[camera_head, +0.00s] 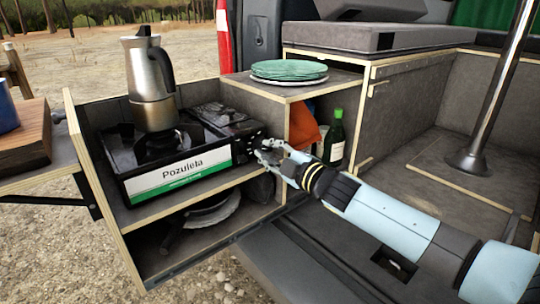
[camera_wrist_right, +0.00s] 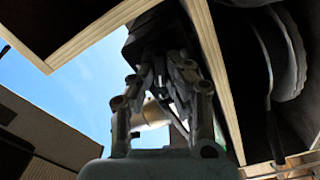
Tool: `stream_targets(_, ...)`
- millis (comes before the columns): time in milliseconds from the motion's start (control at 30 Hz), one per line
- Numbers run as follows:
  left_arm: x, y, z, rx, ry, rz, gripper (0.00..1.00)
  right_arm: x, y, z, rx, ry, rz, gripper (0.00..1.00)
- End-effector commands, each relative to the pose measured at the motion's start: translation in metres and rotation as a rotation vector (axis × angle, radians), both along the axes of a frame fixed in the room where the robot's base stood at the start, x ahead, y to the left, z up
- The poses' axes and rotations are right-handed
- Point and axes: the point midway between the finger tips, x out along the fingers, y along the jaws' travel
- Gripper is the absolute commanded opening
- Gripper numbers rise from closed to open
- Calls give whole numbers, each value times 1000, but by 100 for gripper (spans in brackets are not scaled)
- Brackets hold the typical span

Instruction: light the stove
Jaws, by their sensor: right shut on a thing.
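The black camping stove (camera_head: 190,160), with a white and green "Pozuleta" label on its front, sits on the upper shelf of the pull-out unit. A metal moka pot (camera_head: 150,82) stands upright on its burner. No flame can be made out. My right gripper (camera_head: 264,152) is at the stove's right front end, where the control knob is, and is shut on it. The fingers hide most of the knob. In the right wrist view the fingers (camera_wrist_right: 165,62) are close together against the dark stove end; the grip itself is in shadow. My left gripper is not in view.
Stacked green plates (camera_head: 289,70) rest on the cabinet top right of the stove. A green bottle (camera_head: 334,138) and an orange cloth (camera_head: 302,124) stand in the compartment below. A dark pan (camera_head: 210,213) lies on the lower shelf. A wooden board (camera_head: 24,140) is at left.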

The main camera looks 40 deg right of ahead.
Motion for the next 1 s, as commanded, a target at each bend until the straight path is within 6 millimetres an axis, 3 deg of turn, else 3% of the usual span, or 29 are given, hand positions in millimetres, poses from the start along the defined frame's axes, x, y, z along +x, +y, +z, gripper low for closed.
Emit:
stream_targets(600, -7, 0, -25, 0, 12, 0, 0, -1, 0, -5, -582, -43, 1, 0)
stream_targets(1000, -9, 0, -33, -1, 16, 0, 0, -1, 0, -6, -880, -66, 1, 0)
